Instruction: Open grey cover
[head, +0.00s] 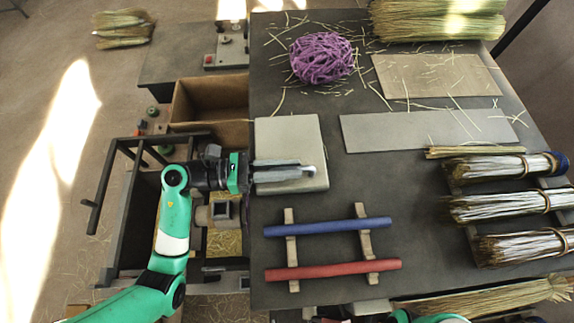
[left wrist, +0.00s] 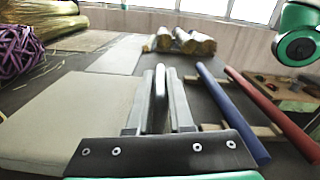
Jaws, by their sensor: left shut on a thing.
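The grey cover (head: 290,135) is a pale, square panel at the left edge of the dark worktable in the head view. It looks flat; in the left wrist view the large pale panel (left wrist: 65,115) lies to the left of my fingers. My left gripper (head: 300,172) reaches in from the left over the cover's near part. Its fingers are shut on a slim, light grey upright piece (left wrist: 160,85), which looks like the cover's handle. Where that piece joins the cover is hidden by the fingers. My right gripper is not visible; only a green part of the right arm shows.
A blue rod (head: 330,228) and a red rod (head: 335,270) lie on wooden supports just nearer than the cover. A purple twine ball (head: 322,58) lies beyond it. Bristle bundles (head: 500,207) line the right side. A cardboard box (head: 210,98) stands left of the table.

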